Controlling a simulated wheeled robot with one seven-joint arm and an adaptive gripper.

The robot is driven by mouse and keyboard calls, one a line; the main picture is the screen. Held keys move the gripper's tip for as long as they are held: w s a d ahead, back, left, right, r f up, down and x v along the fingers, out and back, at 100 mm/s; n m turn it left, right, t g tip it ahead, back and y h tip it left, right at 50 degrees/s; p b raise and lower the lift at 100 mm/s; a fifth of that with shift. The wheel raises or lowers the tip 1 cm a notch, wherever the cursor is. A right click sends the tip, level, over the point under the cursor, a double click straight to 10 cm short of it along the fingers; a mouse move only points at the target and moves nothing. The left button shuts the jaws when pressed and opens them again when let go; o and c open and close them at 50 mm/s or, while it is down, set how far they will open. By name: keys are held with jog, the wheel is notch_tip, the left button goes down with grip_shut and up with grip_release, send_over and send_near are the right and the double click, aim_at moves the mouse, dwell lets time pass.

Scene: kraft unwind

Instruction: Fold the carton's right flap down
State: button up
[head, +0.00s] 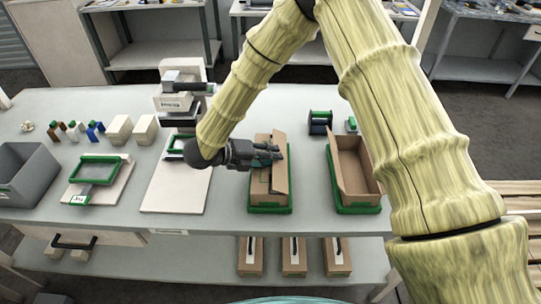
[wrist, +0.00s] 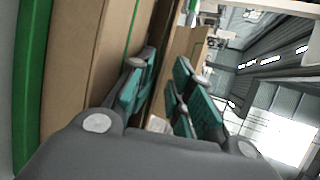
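A brown cardboard carton (head: 258,187) sits in a green-rimmed holder (head: 270,210) at the middle of the bench. A flap (head: 281,177) stands up along its right side. My gripper (head: 270,154) is over the carton's top, at the upper part of this flap. In the wrist view, my gripper's teal fingers (wrist: 165,92) are apart. Cardboard shows left of the fingers and in the gap between them; whether they touch it, I cannot tell. The carton's left part also shows in the wrist view (wrist: 92,60). The carton's inside is mostly hidden.
A second, open carton (head: 353,165) stands in a green holder close to the right. A white board (head: 178,186) with a device (head: 182,88) lies left. A grey bin (head: 28,172) stands at far left. Several cartons sit on the lower shelf (head: 200,264).

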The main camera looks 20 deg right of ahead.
jog(key=v, duration=0.8)
dwell(0.4)
